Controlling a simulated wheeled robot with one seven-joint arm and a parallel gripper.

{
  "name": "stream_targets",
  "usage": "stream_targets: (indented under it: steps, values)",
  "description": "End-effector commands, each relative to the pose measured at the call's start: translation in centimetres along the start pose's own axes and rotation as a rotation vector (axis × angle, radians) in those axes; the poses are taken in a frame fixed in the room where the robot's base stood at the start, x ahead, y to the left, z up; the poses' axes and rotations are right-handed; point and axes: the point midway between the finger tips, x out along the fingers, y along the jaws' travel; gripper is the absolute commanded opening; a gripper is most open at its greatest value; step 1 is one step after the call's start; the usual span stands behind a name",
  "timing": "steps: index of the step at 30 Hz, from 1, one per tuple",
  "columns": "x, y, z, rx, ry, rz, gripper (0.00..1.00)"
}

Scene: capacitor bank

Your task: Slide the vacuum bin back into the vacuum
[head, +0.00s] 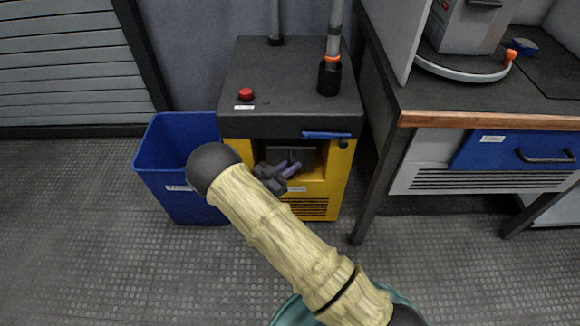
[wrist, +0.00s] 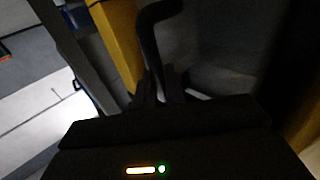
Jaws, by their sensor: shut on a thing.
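The yellow vacuum (head: 347,165) with a black top stands at the centre of the head view. Its front has a recessed opening, where the dark bin (wrist: 225,50) sits largely in shadow; how far in it sits, I cannot tell. My gripper (head: 289,167) is at this opening, partly covered by my arm. In the wrist view my gripper (wrist: 163,88) is shut on the black curved bin handle (wrist: 150,35). The vacuum's yellow body (wrist: 118,40) shows beside it. The wrist view is dark, so the exact grip is hard to see.
A blue open bin (head: 180,140) stands close on the left of the vacuum. A workbench (head: 480,119) with a blue drawer (head: 520,150) stands on the right. The vacuum's top carries a red button (head: 246,94) and a hose (head: 331,70). The floor in front is clear.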

Motion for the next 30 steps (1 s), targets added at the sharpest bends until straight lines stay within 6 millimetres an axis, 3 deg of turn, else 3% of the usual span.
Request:
stream_targets:
  steps: [7, 8, 9, 12, 23, 30]
  values:
    - [0.0, 0.0, 0.0, 0.002, 0.002, 0.0, 0.0]
    - [0.0, 0.0, 0.0, 0.002, 0.002, 0.0, 0.15]
    - [0.0, 0.0, 0.0, 0.002, 0.002, 0.0, 0.23]
    - [0.0, 0.0, 0.0, 0.001, 0.001, 0.0, 0.38]
    - [-0.7, 0.0, 0.0, -0.001, -0.001, -0.003, 0.38]
    - [-4.3, -0.1, -0.2, -0.001, -0.001, -0.005, 0.38]
